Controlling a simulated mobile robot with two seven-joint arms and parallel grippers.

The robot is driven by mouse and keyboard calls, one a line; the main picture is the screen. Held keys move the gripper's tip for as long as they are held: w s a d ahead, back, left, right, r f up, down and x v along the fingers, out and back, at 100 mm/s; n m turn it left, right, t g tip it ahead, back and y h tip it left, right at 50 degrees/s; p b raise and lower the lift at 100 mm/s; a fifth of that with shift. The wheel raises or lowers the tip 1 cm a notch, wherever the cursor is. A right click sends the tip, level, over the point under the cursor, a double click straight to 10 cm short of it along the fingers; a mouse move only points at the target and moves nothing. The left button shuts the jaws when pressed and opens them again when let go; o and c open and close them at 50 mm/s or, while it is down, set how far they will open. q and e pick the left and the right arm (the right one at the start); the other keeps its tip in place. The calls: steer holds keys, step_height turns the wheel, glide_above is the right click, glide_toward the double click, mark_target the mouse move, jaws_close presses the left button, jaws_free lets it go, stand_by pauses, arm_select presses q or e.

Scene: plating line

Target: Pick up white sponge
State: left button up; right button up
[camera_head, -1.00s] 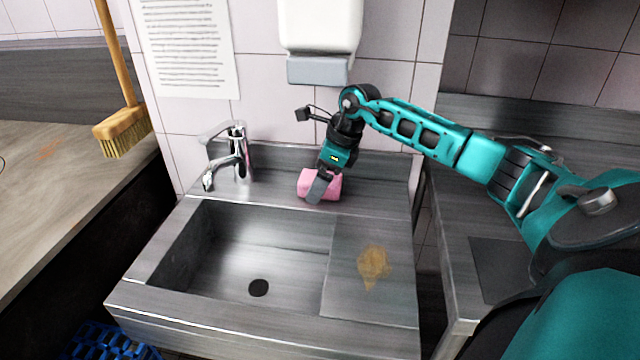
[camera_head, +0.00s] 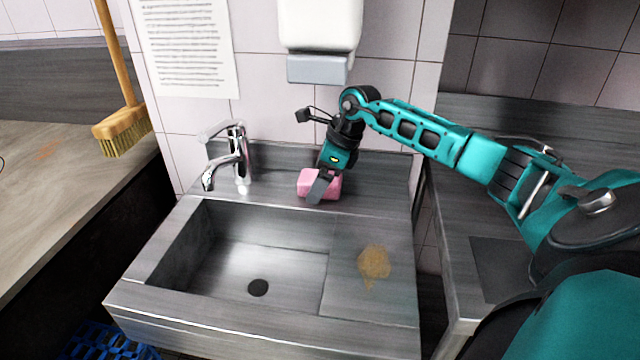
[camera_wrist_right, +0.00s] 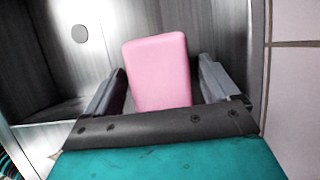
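A pink sponge (camera_head: 309,184) lies on the steel ledge behind the sink basin; no white sponge shows. My right gripper (camera_head: 318,190) reaches down over it from above, with one finger in front of the sponge in the head view. In the right wrist view the pink sponge (camera_wrist_right: 158,72) stands between the two fingers of my right gripper (camera_wrist_right: 163,80). The fingers are spread, with a narrow gap at the right side; the left finger is very close to the sponge, and contact there is unclear. My left gripper is out of view.
The sink (camera_head: 200,318) has a basin at left and a drainboard with a brown stain (camera_head: 374,262) at right. A chrome faucet (camera_head: 238,160) stands left of the sponge. A dispenser (camera_head: 319,30) hangs on the wall above. A broom (camera_head: 122,130) is at far left.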

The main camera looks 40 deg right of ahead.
steer(key=c, duration=0.8)
steer(key=shift+c, duration=0.2)
